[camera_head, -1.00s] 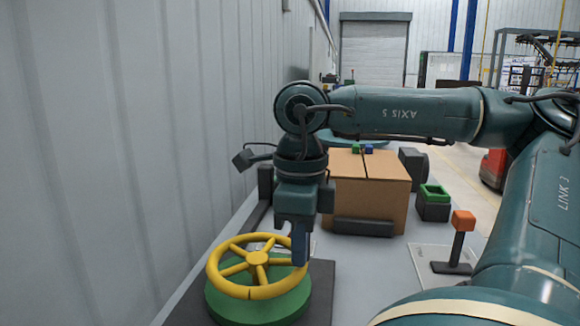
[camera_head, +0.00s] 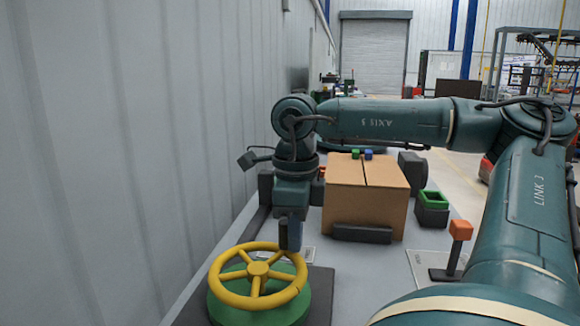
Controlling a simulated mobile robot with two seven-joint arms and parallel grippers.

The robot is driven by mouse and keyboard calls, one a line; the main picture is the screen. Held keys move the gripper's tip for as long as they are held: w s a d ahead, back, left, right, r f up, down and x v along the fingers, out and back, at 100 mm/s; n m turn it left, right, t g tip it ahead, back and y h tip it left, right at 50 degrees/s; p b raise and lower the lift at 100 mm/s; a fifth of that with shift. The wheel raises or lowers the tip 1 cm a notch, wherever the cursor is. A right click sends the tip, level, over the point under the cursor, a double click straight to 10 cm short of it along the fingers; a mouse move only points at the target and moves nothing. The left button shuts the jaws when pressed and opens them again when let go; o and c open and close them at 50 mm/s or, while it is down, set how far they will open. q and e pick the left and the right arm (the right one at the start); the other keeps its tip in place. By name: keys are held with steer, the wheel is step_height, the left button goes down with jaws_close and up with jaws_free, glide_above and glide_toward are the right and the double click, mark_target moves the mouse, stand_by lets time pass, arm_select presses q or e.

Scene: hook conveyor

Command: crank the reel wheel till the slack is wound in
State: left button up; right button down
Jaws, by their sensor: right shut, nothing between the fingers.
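The yellow reel wheel (camera_head: 257,272) lies flat on top of a green round base (camera_head: 266,312) at the lower left of the head view. My right gripper (camera_head: 290,248) points down at the far right part of the wheel's rim. It is shut and empty, with its fingertips close to or behind the rim; I cannot tell whether they touch it. No cable or slack shows clearly. My left gripper is not in view.
A cardboard box (camera_head: 372,200) stands behind the wheel on the grey table. An orange-topped lever (camera_head: 460,232) and a green-rimmed dark block (camera_head: 433,208) are to the right. A corrugated wall (camera_head: 120,150) closes off the left.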

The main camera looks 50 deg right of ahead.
mark_target(282, 225)
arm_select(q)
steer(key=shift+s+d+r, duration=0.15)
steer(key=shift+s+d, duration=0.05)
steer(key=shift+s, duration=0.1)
arm_select(e)
steer(key=shift+w+d, duration=0.2)
steer(key=shift+w, duration=0.15)
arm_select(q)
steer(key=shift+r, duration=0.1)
arm_select(e)
steer(key=shift+w+r+p, duration=0.1)
steer(key=shift+w+p, duration=1)
steer(key=shift+w, duration=0.5)
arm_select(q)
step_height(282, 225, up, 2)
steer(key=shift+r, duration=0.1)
arm_select(e)
steer(key=shift+w, duration=0.2)
steer(key=shift+w+a, duration=0.45)
steer(key=shift+w, duration=0.35)
steer(key=shift+w+a, duration=0.45)
steer(key=shift+w, duration=0.3)
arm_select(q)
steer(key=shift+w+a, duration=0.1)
